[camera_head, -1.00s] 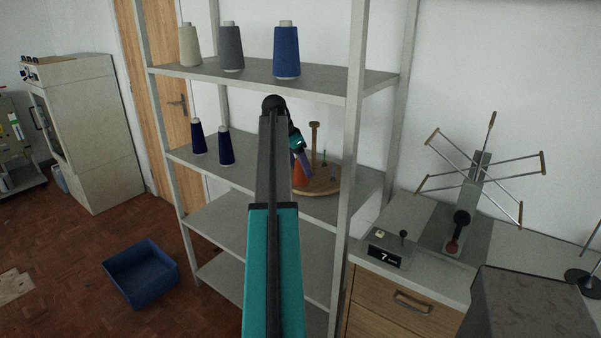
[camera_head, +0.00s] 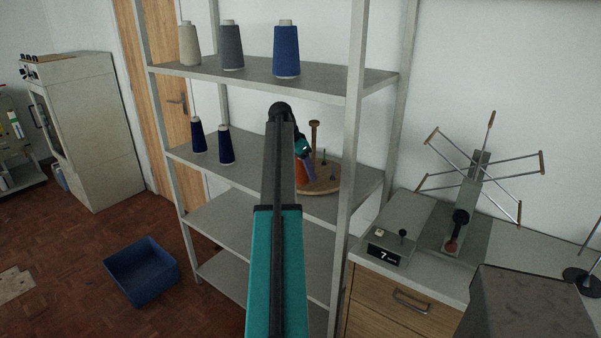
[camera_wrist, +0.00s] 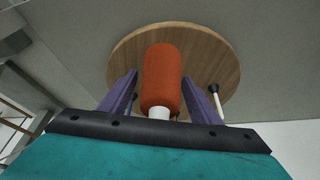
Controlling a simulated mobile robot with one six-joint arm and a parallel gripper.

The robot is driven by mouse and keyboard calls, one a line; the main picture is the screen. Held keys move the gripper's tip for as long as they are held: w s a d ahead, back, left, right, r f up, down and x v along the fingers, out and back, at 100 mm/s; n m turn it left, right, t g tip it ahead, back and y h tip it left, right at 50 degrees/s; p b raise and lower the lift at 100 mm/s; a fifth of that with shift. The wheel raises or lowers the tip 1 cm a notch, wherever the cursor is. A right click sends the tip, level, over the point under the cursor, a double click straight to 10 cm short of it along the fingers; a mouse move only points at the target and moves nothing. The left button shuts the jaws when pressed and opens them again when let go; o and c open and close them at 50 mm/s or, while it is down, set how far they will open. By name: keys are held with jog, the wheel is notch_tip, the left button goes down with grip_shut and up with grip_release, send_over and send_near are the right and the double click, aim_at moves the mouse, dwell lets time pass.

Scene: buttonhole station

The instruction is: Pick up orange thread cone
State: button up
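The orange thread cone (camera_wrist: 161,75) stands on a round wooden board (camera_wrist: 215,62) on the middle shelf. In the wrist view it lies between the two purple fingers of my gripper (camera_wrist: 162,84), with its pale core end towards the camera. A gap shows between each finger and the cone, so my gripper is open around it. In the head view the cone (camera_head: 301,173) is partly hidden by my arm and gripper (camera_head: 308,154). The board (camera_head: 325,187) shows to its right.
Navy cones (camera_head: 225,148) stand left on the same shelf. A blue cone (camera_head: 286,51), a grey cone (camera_head: 232,47) and a cream cone stand above. A shelf upright (camera_head: 350,150) is close right.

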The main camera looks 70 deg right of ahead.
jog(key=c, duration=0.9)
jog(key=shift+r, duration=0.1)
jog(key=shift+c, duration=0.2)
